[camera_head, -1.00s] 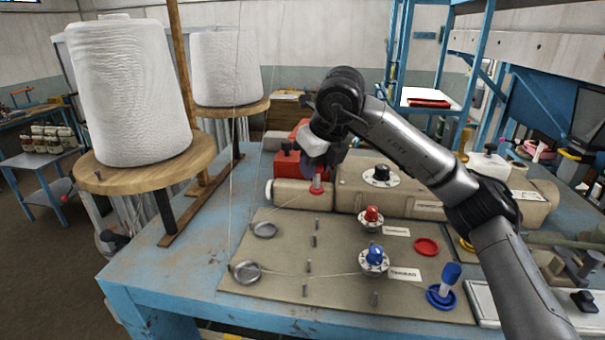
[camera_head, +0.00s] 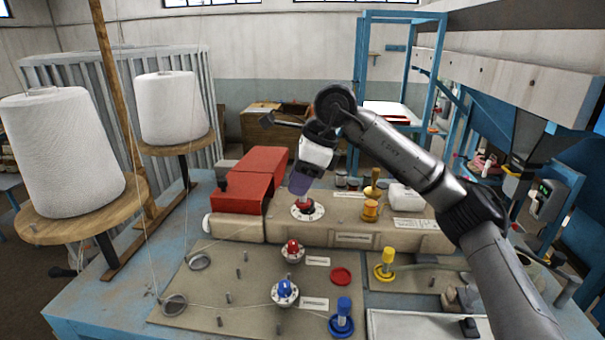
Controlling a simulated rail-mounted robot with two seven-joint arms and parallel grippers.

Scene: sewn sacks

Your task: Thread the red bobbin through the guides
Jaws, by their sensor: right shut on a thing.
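My right gripper (camera_head: 300,187) points down over the tan machine housing, shut on the red bobbin (camera_head: 304,204). Only a little of the bobbin shows below the fingers, in front of the dial on the housing; I cannot tell whether it touches. On the tan board (camera_head: 250,270) are a red tension knob (camera_head: 292,248), a blue tension knob (camera_head: 285,289) and several small metal pegs. Two ring guides, upper (camera_head: 200,262) and lower (camera_head: 174,304), lie at the board's left. My left gripper is not in view.
A blue bobbin (camera_head: 343,308) stands at the front right, and a yellow bobbin (camera_head: 387,259) stands behind it. A red box (camera_head: 243,190) sits left of the gripper. Large white thread cones (camera_head: 62,150) stand on wooden discs at the left, with thin threads hanging down.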

